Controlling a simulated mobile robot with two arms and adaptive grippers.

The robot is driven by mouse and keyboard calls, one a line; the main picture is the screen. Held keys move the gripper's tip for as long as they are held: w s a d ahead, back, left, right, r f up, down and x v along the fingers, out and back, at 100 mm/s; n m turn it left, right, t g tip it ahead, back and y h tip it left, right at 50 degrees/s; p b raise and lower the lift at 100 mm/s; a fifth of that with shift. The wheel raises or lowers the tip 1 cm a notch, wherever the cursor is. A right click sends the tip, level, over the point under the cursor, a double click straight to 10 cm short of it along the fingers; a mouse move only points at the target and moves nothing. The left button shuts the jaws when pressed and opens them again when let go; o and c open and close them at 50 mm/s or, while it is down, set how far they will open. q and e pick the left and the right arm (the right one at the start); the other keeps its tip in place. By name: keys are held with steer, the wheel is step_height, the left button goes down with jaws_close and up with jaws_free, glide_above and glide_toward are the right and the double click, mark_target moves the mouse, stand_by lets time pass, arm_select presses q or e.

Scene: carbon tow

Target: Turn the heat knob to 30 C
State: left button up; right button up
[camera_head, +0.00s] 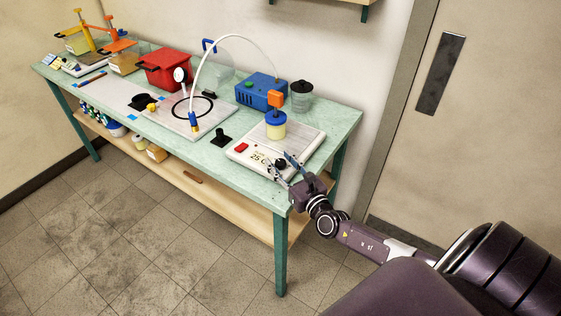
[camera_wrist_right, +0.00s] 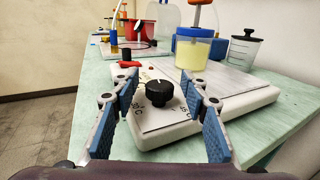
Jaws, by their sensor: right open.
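The heat knob (camera_wrist_right: 159,92) is a black dial on the front of a white hotplate (camera_head: 309,140). My right gripper (camera_head: 283,165) is open at the hotplate's front corner. In the right wrist view its two blue-padded fingers (camera_wrist_right: 167,110) stand on either side of the knob, apart from it, with the knob between and a little beyond them. My left gripper is not in view.
A blue-lidded jar (camera_head: 275,126) stands on the hotplate. Behind are a blue pump box (camera_head: 259,92) and a clear cup (camera_head: 301,98). Floor before the table is clear.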

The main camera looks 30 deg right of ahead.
steer(key=shift+c, duration=0.6)
jaws_close()
